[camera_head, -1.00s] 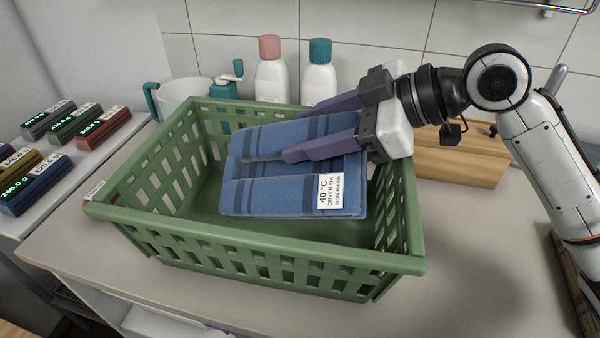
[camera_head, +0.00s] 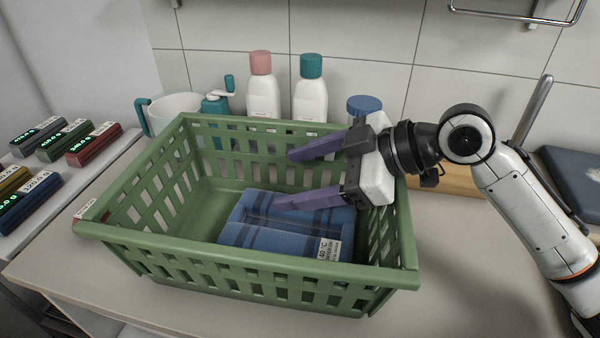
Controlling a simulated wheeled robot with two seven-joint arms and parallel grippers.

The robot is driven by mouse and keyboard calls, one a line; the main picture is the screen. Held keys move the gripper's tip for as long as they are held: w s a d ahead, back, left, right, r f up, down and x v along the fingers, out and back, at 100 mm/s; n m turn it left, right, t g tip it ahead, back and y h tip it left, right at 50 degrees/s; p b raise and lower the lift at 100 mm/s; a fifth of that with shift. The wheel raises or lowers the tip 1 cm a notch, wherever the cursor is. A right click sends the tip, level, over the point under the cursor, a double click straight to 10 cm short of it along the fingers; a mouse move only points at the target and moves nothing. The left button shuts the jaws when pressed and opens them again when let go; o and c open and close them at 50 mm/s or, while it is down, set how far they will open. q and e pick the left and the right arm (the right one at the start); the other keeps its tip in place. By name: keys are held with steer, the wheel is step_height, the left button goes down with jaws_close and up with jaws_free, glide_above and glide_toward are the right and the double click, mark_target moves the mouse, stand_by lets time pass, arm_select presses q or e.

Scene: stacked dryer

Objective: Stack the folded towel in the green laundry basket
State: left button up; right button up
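The green laundry basket (camera_head: 240,262) stands on the counter in the head view. The blue folded towel (camera_head: 265,241) with dark stripes lies low in the basket, toward its front right. A white care label (camera_head: 329,249) shows on the towel's right side. My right gripper (camera_head: 283,180) reaches in over the basket's right side from the right. Its two purple fingers are spread wide with nothing between them. The nearer finger overlaps the towel's back edge in the picture; I cannot tell if it touches. My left gripper is not in view.
A pink-capped bottle (camera_head: 263,88), a teal-capped bottle (camera_head: 311,90), a white pitcher (camera_head: 172,112) and a teal dispenser (camera_head: 216,105) stand behind the basket. Small labelled boxes (camera_head: 93,145) sit at the left. A wooden box (camera_head: 455,180) is behind my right arm.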

steer(key=shift+r, duration=0.1)
steer(key=shift+d+r, duration=0.15)
steer(key=shift+r, duration=0.05)
steer(key=v, duration=1.1)
steer(key=shift+d+b, duration=0.25)
steer(key=shift+b, duration=0.1)
steer(key=shift+r, duration=0.2)
